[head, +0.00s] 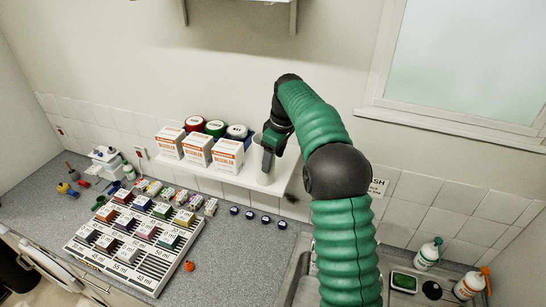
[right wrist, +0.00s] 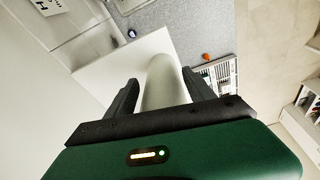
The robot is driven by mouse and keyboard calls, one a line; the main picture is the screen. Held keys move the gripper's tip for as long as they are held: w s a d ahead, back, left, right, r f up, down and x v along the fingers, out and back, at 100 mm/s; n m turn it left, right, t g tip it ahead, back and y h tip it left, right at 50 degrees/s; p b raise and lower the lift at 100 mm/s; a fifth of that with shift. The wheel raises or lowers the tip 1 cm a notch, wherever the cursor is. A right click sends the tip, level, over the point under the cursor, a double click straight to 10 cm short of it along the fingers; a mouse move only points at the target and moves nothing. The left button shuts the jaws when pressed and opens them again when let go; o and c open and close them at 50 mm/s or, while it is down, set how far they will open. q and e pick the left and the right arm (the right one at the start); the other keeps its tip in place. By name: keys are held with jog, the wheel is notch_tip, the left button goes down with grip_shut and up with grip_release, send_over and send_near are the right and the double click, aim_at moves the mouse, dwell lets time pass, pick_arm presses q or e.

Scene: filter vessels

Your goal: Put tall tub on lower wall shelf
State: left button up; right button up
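The tall tub (head: 265,164) is a pale, plain cylinder. In the head view it stands upright at the right end of the lower wall shelf (head: 284,184), partly hidden by my right gripper (head: 270,153). In the right wrist view the tub (right wrist: 163,84) is between the two dark fingers of my right gripper (right wrist: 160,88). A narrow gap shows at the left finger, and the right finger is close beside the tub. The gripper looks open around it. The white shelf (right wrist: 100,70) lies beyond the fingers. My left gripper is not in view.
White-and-orange boxes (head: 198,150) and lidded jars (head: 215,128) fill the shelf left of the tub. Below, a grey counter (head: 225,255) holds a sorting rack (head: 125,270) and small bottles. A sink (head: 300,270) is at right. Another shelf (head: 240,2) is above.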

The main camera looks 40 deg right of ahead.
jog(key=shift+o, duration=0.7)
jog(key=shift+d, duration=0.2)
jog(key=v, duration=1.2)
jog(key=shift+b, duration=0.35)
jog(key=shift+r, duration=0.1)
jog(key=shift+a, duration=0.1)
